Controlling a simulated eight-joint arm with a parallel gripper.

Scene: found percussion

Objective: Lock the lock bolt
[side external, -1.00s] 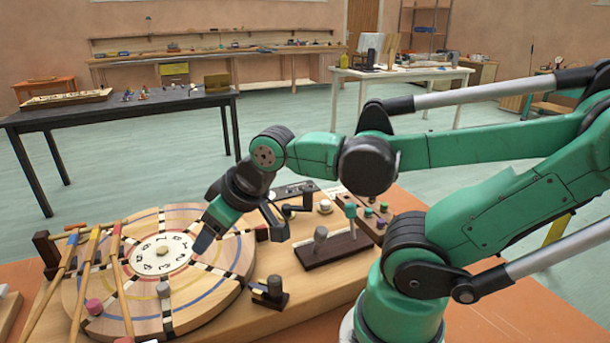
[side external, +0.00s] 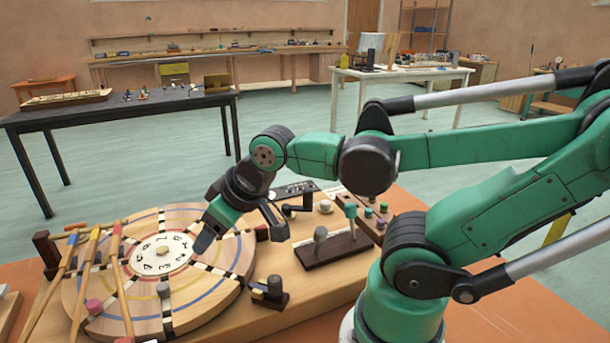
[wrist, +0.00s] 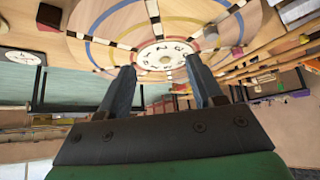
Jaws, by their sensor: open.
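A small dark block with a brass-coloured piece (side external: 268,292) sits on the wooden base at the near right edge of the large round wooden disc (side external: 205,290). It looks like the lock bolt, but I cannot tell whether it is locked. My gripper (side external: 238,232) is open, with nothing seen between its fingers. It is over the right part of the disc, above and left of the dark block and apart from it. In the wrist view, both spread fingers (wrist: 160,68) point toward the disc's pale numbered centre dial (wrist: 166,53).
Several mallets (side external: 122,270) lie across the disc's left side. A pink peg (side external: 94,306) and a grey peg (side external: 163,290) stand on it. A dark lever block (side external: 333,248) and a box with coloured knobs (side external: 368,210) stand to the right.

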